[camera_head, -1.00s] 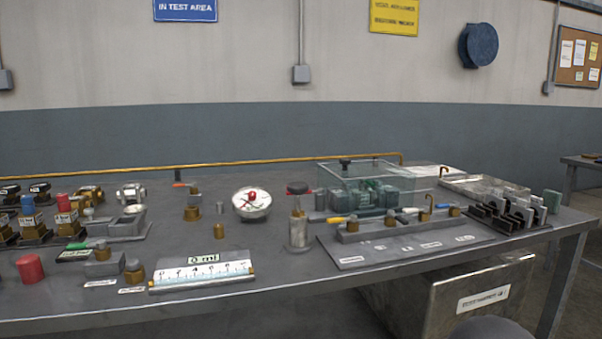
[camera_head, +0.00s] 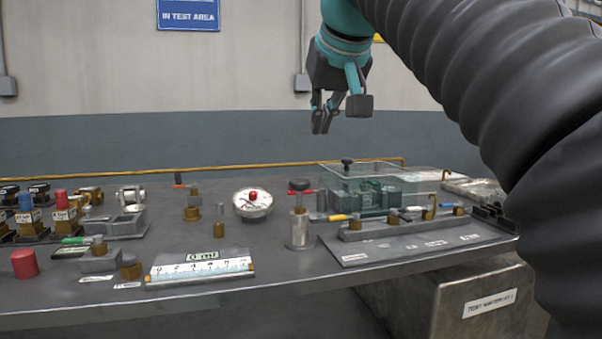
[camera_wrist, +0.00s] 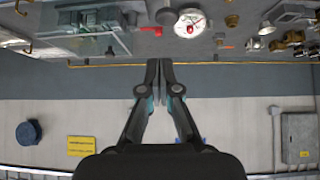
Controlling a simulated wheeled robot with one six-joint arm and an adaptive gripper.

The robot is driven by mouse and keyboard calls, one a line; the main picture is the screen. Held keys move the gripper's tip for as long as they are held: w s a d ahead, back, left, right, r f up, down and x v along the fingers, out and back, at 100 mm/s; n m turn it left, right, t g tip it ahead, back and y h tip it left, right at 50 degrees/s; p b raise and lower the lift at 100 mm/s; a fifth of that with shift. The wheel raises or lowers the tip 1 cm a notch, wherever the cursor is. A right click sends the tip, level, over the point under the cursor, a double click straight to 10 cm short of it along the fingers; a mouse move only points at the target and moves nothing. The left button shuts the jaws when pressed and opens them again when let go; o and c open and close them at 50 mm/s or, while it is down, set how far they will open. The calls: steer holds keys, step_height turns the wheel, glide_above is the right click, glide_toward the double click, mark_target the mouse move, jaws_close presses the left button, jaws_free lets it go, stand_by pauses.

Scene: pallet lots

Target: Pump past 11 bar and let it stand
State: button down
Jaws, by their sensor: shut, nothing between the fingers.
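The pressure gauge (camera_head: 253,202) is a round white dial with a red piece at its centre. It stands mid-bench, and its reading is too small to tell. To its right an upright grey cylinder with a dark knob, seemingly the hand pump (camera_head: 298,228), stands on the bench. My gripper (camera_head: 322,122) is high above and apart from the bench, pointing down, shut and empty. In the wrist view my gripper (camera_wrist: 160,65) shows its fingers together, and the gauge (camera_wrist: 190,24) appears upside down near the top edge.
A clear box (camera_head: 345,185) stands behind a plate with several valves (camera_head: 400,225). A graduated scale (camera_head: 200,268) marked in ml lies at the front. A red cylinder (camera_head: 25,264) and several small fittings stand at left. A copper pipe (camera_head: 230,165) runs along the back.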

steer(key=shift+w+a+r, duration=0.2)
steer(key=shift+a+r, duration=0.55)
steer(key=shift+r, duration=0.3)
steer(key=b, duration=0.3)
glide_above(301, 186)
step_height(301, 186, down, 7)
steer(key=shift+w+f, duration=0.1)
steer(key=shift+w, duration=0.05)
step_height(301, 186, down, 3)
steer(key=shift+f+b, duration=0.1)
steer(key=shift+b, duration=0.9)
steer(key=shift+w+f, duration=0.1)
steer(key=shift+f, duration=0.3)
steer(key=shift+f+b, duration=1.25)
steer(key=shift+f, duration=0.65)
